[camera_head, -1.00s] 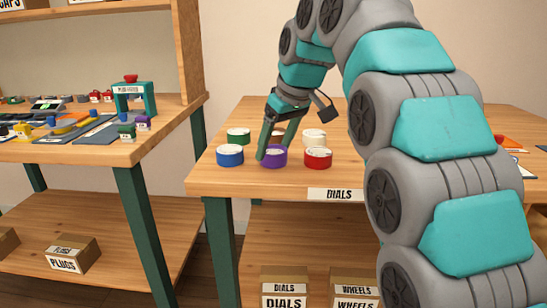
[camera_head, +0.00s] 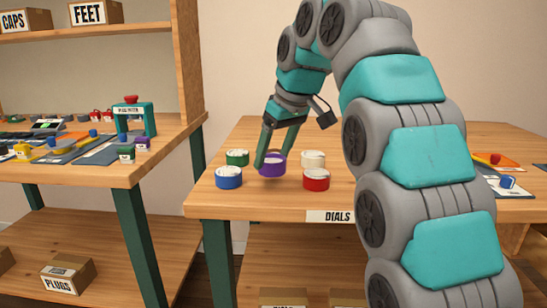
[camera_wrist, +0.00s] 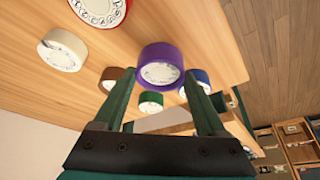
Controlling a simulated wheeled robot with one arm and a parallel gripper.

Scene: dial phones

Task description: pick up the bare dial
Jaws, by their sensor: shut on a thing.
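The purple dial (camera_head: 273,166) is held between the two green fingers of my gripper (camera_head: 271,156), a little above the table. In the wrist view the purple dial (camera_wrist: 161,66) sits between the fingertips, with a pale face with marks round its edge. A green dial (camera_head: 237,158), a blue dial (camera_head: 229,177), a cream dial (camera_head: 313,160) and a red dial (camera_head: 316,180) stand on the table around it. A brown dial (camera_wrist: 111,76) shows partly behind a finger in the wrist view. I cannot tell from the faces which dial is bare.
The wooden table (camera_head: 268,213) has a DIALS label on its front edge. Coloured parts lie at its right side beyond my arm. A second bench (camera_head: 95,172) on the left holds trays and a green press (camera_head: 134,117). Open table lies behind the dials.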

